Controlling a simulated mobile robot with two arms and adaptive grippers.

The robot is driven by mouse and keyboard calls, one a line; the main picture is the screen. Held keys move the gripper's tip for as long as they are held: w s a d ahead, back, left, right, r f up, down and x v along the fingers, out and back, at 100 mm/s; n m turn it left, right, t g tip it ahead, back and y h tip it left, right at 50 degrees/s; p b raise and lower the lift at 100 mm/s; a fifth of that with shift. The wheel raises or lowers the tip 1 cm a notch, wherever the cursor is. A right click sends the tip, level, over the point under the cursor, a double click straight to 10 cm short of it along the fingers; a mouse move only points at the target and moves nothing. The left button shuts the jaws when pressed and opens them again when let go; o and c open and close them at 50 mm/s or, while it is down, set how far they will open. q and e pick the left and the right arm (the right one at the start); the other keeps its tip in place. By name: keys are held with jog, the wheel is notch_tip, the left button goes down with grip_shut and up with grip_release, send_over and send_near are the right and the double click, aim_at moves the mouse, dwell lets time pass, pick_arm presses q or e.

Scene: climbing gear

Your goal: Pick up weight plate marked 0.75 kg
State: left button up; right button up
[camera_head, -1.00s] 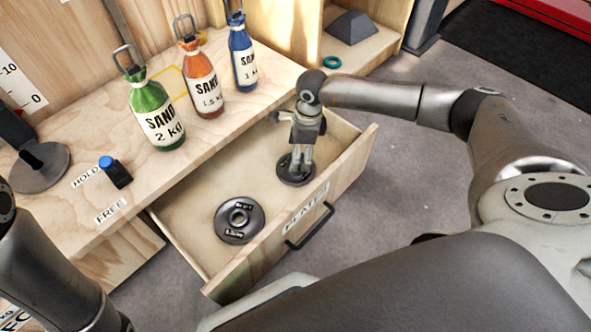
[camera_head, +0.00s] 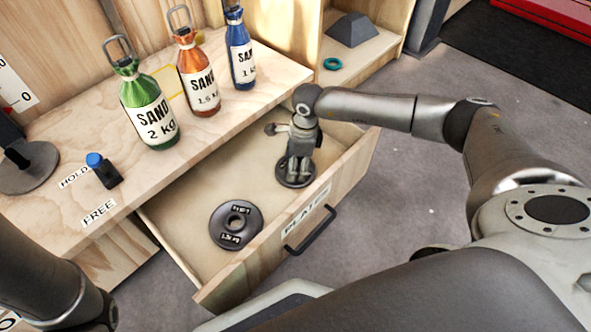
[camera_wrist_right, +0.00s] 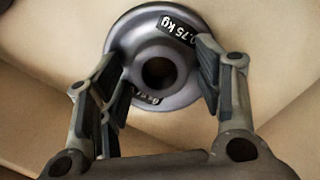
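The small dark weight plate marked 0.75 kg (camera_head: 283,178) lies flat at the right end of the open drawer. In the right wrist view the plate (camera_wrist_right: 150,38) shows its label, a raised hub and a central hole. My right gripper (camera_head: 298,172) points down over it. In the right wrist view the open fingers (camera_wrist_right: 158,60) stand apart near opposite sides of the plate, overlapping its edges; I cannot tell whether they touch it. My left arm shows at the lower left, but its gripper is out of view.
A larger weight plate (camera_head: 223,236) lies in the drawer (camera_head: 190,215) to the left. Green (camera_head: 146,108), orange (camera_head: 198,80) and blue (camera_head: 241,58) sand bottles stand on the wooden bench top (camera_head: 60,205) behind. The drawer walls and handle (camera_head: 310,232) border the right gripper.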

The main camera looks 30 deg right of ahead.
grip_shut()
jog(key=shift+w+r, duration=0.1)
